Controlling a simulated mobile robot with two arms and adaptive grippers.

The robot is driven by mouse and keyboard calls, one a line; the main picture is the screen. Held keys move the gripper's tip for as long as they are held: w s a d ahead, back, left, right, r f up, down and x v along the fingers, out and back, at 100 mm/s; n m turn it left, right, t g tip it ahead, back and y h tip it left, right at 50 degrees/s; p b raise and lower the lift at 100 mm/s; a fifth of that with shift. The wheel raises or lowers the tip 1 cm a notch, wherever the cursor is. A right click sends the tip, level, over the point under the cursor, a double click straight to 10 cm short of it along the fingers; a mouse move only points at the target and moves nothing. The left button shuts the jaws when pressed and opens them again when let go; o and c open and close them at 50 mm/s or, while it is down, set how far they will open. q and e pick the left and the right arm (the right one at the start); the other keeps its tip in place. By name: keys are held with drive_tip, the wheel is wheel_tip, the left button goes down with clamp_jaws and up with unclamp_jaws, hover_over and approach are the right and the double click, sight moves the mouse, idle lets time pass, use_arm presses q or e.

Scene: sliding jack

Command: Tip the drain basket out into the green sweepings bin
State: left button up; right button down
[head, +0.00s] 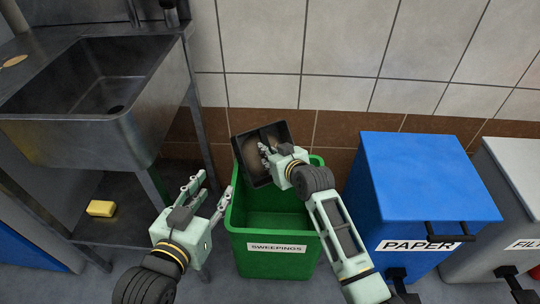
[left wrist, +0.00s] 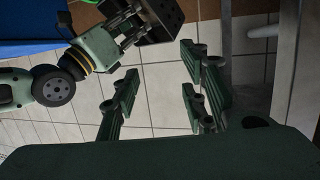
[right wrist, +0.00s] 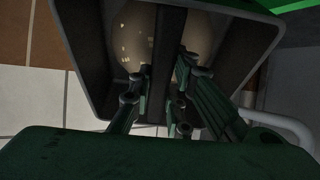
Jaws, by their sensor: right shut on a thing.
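The drain basket (head: 257,181) is a dark, square tray with a middle bar and a brownish inside. It is tilted over the back left part of the green sweepings bin (head: 278,222). My right gripper (head: 267,157) is shut on the basket's middle bar; the basket fills the top of the right wrist view (right wrist: 92,75). Whether anything loose lies in the basket I cannot tell. The visible part of the bin's inside looks bare. My left gripper (head: 209,192) is open and empty, just left of the bin; its spread fingers show in the left wrist view (left wrist: 160,75).
A steel sink (head: 95,95) on legs stands at the left, with a yellow sponge (head: 101,208) on its lower shelf. A blue paper bin (head: 420,180) and a grey bin (head: 515,165) stand to the right. A tiled wall (head: 340,50) closes the back.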

drive_tip(key=shift+s+b, duration=0.1)
drive_tip(key=shift+b, duration=0.2)
drive_tip(key=shift+s+d+t, duration=0.1)
drive_tip(key=shift+t, duration=0.2)
drive_tip(key=shift+s+d+r+t+y+b, duration=0.15)
drive_tip(key=shift+t+y+b, duration=0.2)
drive_tip(key=shift+b, duration=0.45)
drive_tip(key=shift+s, duration=0.1)
drive_tip(key=shift+t+y+b, duration=0.25)
drive_tip(key=shift+b, duration=0.25)
drive_tip(key=shift+s+d+b, duration=0.1)
drive_tip(key=shift+s+b, duration=0.05)
drive_tip(key=shift+b, duration=0.2)
use_arm(q)
drive_tip(key=s+r+t+h, duration=0.2)
drive_tip(key=r+t, duration=0.3)
drive_tip(key=r, duration=0.4)
drive_tip(key=s+d+r+t+h, duration=0.1)
drive_tip(key=s+r+t+h, duration=0.1)
drive_tip(key=r+t, duration=0.4)
drive_tip(key=shift+s+r+t, duration=0.3)
drive_tip(key=shift+s+r, duration=0.3)
drive_tip(key=shift+r, duration=1.6)
use_arm(e)
drive_tip(key=shift+r+t, duration=0.1)
drive_tip(key=shift+t, duration=0.3)
use_arm(q)
drive_tip(key=shift+d, duration=0.1)
